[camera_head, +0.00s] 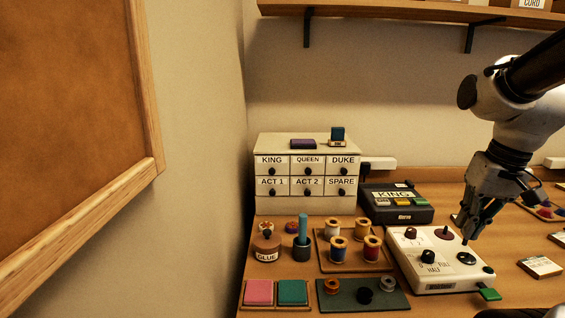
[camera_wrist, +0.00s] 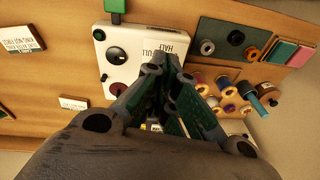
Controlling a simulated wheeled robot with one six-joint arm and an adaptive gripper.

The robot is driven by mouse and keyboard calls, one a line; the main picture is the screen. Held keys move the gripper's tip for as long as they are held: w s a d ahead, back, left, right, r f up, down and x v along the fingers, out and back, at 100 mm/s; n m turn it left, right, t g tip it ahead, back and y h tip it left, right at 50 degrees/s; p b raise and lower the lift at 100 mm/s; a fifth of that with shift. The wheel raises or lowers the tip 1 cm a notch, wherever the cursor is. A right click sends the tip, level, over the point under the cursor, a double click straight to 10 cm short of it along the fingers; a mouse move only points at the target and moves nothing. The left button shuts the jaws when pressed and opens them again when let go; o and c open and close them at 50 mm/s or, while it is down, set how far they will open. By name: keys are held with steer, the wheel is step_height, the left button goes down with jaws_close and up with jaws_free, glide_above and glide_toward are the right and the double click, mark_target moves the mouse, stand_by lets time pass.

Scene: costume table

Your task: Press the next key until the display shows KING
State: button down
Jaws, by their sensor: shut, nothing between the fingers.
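A dark device (camera_head: 396,216) stands at the back of the table, right of the label cabinet. Its display (camera_head: 393,194) reads KING. Below the display is a row of small keys, among them a yellow key (camera_head: 402,202) and a green key (camera_head: 420,201); their markings are too small to read. My gripper (camera_head: 466,238) is shut and empty, pointing down to the right of the device and above the white control box. In the wrist view my closed fingers (camera_wrist: 166,60) hide most of the dark device.
The white control box (camera_head: 435,286) with dials lies in front of the device. A cabinet (camera_head: 301,205) with labelled drawers stands left. Thread spools (camera_head: 338,248), a glue pot (camera_head: 267,247) and a green mat (camera_head: 345,300) are in front. A shelf (camera_head: 390,16) runs above.

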steer(key=s+r+n+t+h, duration=0.1)
steer(key=s+r+t, duration=0.1)
steer(key=s+r, duration=0.2)
steer(key=shift+s+r+n, duration=0.15)
steer(key=shift+s+n, duration=0.25)
steer(key=shift+s, duration=0.25)
steer(key=c, duration=2.2)
jaws_free()
